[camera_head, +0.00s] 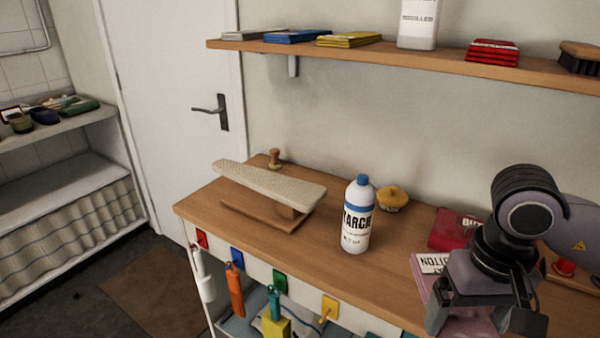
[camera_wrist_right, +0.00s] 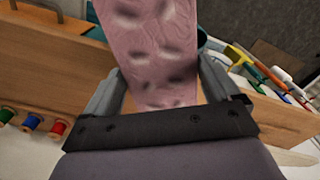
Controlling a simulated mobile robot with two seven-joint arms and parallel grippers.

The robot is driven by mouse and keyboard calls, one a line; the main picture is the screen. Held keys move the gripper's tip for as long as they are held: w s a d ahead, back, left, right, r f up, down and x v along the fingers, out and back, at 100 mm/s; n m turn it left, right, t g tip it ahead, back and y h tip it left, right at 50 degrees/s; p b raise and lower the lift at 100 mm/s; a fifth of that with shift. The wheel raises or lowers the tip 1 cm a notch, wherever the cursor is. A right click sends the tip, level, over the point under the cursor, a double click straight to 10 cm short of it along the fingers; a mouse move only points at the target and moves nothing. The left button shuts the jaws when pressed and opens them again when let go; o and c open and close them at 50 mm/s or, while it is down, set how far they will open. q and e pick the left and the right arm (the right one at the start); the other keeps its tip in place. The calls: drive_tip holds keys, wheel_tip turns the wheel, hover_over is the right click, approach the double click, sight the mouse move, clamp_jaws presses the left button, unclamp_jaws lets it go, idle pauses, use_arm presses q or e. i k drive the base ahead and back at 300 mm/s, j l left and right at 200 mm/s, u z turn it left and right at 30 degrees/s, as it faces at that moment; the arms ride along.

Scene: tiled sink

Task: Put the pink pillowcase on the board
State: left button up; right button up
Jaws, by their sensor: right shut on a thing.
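The board (camera_head: 270,184) is a small padded ironing board on a wooden base, on the left part of the wooden counter. My right gripper (camera_head: 480,318) is at the counter's front right, well to the right of the board. It is shut on the pink pillowcase (camera_head: 424,287), which shows beside and between its fingers. In the right wrist view the pink cloth (camera_wrist_right: 150,50) runs up from between the fingers of my right gripper (camera_wrist_right: 160,78). The rest of the cloth is hidden behind the gripper. My left gripper is not in view.
A starch bottle (camera_head: 357,228) stands between the board and my right gripper, with a yellow round object (camera_head: 391,198) behind it. A red packet (camera_head: 455,230) lies near my right arm. A wooden knob (camera_head: 274,159) stands behind the board. A shelf (camera_head: 400,57) hangs above.

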sight(262, 176)
drive_tip(key=i+j+z, duration=0.1)
drive_tip(key=j, duration=0.55)
drive_tip(key=i+j+z, duration=0.15)
drive_tip(key=j, duration=0.55)
drive_tip(key=i+j+z, duration=0.1)
drive_tip(key=j, duration=0.55)
drive_tip(key=i+j+z, duration=0.1)
drive_tip(key=j, duration=0.6)
drive_tip(key=i+j+z, duration=0.1)
drive_tip(key=i+j, duration=0.35)
drive_tip(key=i, duration=0.15)
